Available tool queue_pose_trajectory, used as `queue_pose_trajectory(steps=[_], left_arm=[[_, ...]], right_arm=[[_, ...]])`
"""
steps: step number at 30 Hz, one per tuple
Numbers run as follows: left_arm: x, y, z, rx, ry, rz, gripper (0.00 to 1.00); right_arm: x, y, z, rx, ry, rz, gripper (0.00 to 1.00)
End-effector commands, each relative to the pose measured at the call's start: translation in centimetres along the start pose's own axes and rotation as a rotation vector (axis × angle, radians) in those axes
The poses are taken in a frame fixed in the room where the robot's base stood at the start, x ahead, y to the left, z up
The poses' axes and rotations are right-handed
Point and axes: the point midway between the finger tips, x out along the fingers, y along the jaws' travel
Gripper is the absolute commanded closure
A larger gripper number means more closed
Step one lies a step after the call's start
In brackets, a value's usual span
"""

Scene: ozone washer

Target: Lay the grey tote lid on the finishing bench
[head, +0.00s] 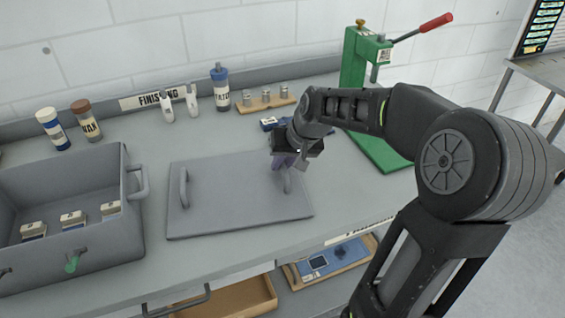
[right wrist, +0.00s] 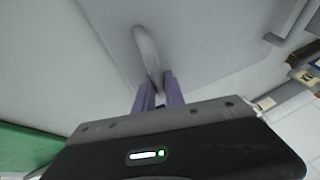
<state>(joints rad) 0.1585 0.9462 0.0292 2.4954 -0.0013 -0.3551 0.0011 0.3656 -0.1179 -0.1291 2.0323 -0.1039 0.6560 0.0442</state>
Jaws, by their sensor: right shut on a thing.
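The grey tote lid (head: 230,200) is a flat panel with two upright handles, in the middle of the head view. It lies flat on, or very close above, the grey finishing bench (head: 360,205); I cannot tell if it touches all along. My right gripper (head: 284,163) is at the lid's right handle. In the right wrist view the purple fingers (right wrist: 158,92) are shut on that handle (right wrist: 147,48), with the lid (right wrist: 200,40) beyond. My left gripper is not in view.
An open grey tote (head: 130,235) with several small blocks stands left of the lid. Bottles (head: 221,88), a wooden block with metal pieces (head: 266,100) and a green press (head: 362,70) stand behind and right. Open drawers or trays (head: 235,297) are below the front edge.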

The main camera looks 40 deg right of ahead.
Motion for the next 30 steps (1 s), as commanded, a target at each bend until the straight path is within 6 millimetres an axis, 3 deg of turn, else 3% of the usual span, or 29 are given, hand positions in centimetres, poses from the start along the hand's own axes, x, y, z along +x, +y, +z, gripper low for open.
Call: queue_pose_trajectory(steps=[1, 15, 16, 24, 30], left_arm=[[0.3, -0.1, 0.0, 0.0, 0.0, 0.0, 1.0], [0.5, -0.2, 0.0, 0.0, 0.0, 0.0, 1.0], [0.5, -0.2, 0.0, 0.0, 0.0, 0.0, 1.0], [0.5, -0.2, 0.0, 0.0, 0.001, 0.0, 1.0], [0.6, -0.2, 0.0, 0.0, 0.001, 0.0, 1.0]], right_arm=[[0.8, 0.3, 0.9, 0.001, -0.022, 0.005, 1.0], [1.1, 0.6, 1.1, 0.003, -0.028, 0.008, 1.0], [1.1, 0.6, 1.1, 0.004, -0.028, 0.008, 0.83], [0.9, 0.7, 1.2, 0.004, -0.029, 0.01, 0.61], [-1.2, 0.6, 1.0, 0.003, -0.02, 0.008, 0.6]])
